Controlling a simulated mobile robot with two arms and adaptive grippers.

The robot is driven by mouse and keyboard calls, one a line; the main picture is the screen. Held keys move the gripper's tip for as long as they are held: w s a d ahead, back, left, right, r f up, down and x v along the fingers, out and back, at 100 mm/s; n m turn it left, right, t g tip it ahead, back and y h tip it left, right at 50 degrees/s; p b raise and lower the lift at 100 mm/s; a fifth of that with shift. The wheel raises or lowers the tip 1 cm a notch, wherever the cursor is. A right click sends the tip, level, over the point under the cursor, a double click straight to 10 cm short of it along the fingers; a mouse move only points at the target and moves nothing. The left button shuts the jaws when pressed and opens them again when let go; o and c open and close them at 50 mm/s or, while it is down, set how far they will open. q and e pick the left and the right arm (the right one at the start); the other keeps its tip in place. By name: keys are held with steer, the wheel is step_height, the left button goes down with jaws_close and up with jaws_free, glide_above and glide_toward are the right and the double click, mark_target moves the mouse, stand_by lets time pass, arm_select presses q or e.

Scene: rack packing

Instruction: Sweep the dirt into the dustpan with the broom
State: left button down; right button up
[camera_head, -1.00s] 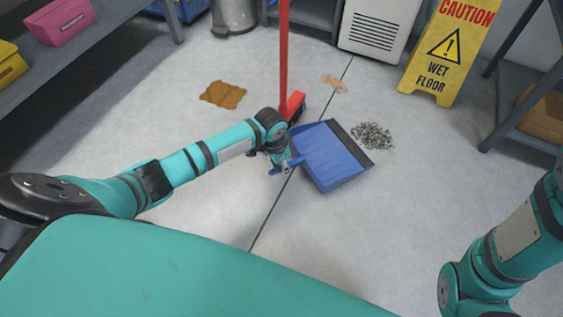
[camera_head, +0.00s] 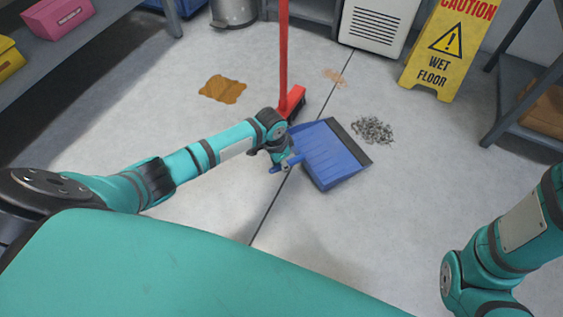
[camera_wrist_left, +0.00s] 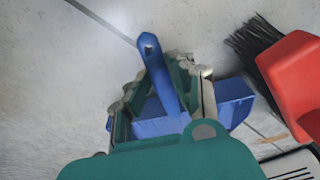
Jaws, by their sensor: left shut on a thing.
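The blue dustpan (camera_head: 334,157) lies on the floor with its dark front lip facing the grey, crumbly dirt pile (camera_head: 373,130), which sits just beyond it to the right. My left gripper (camera_head: 284,162) is shut on the dustpan's handle; the left wrist view shows the blue handle (camera_wrist_left: 160,75) between the fingers. The broom stands upright, its red handle (camera_head: 283,50) rising from a red head (camera_head: 293,101) with dark bristles, behind my left wrist. The broom head also shows at the right of the left wrist view (camera_wrist_left: 295,75). My right arm shows at lower right, its gripper out of frame.
A yellow wet floor sign (camera_head: 447,45) stands at upper right beside a shelf (camera_head: 515,100). A brown stain (camera_head: 222,89) and a small tan one (camera_head: 335,77) mark the floor. A white vented box (camera_head: 377,25) stands at the back.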

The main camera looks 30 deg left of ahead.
arm_select(q)
steer(key=shift+f+b, duration=0.35)
steer(key=shift+f, duration=0.5)
steer(key=c, duration=1.1)
jaws_free()
steer(key=shift+o, duration=0.2)
step_height(320, 180, up, 12)
steer(key=s+a, duration=0.1)
steer(key=shift+s, duration=0.25)
